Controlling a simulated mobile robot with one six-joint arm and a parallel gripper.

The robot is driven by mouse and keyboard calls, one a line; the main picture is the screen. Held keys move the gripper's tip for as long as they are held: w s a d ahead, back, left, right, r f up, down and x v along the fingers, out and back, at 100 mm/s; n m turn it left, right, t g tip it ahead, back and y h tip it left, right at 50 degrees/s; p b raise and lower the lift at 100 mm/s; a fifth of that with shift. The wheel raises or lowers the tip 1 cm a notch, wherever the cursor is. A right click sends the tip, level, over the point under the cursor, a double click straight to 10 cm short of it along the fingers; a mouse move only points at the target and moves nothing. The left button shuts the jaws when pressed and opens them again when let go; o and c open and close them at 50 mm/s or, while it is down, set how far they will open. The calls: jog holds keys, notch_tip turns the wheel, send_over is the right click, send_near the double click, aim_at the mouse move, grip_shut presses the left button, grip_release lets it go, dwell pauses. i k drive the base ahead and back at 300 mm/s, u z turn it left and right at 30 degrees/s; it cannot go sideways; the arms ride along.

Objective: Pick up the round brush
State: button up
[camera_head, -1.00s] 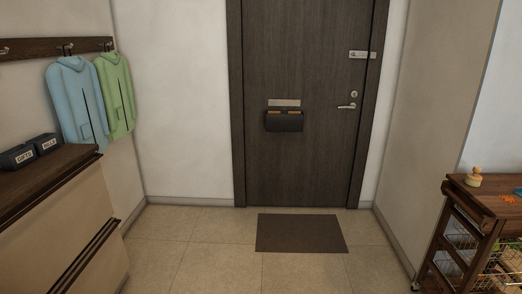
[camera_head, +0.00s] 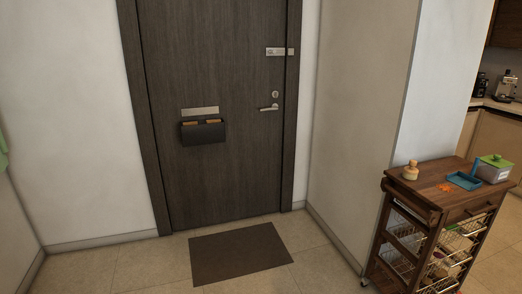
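A small tan, round object with a knob on top (camera_head: 410,172), which looks like the round brush, stands at the left end of the top of a dark wooden cart (camera_head: 424,178). The cart is at the right of the head view. The object is small here, so its bristles cannot be made out clearly. My gripper is not in view.
On the cart top are orange bits (camera_head: 445,188), a blue dustpan-like tray (camera_head: 465,180) and a grey box with a green lid (camera_head: 493,170). Wire baskets hang below. A dark door (camera_head: 220,60) and doormat (camera_head: 240,252) are at the middle. Tiled floor before the cart is clear.

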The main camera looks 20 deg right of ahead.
aim_at(410, 172)
jog(key=z, duration=0.4)
jog(key=i, duration=1.35)
jog(key=z, duration=0.4)
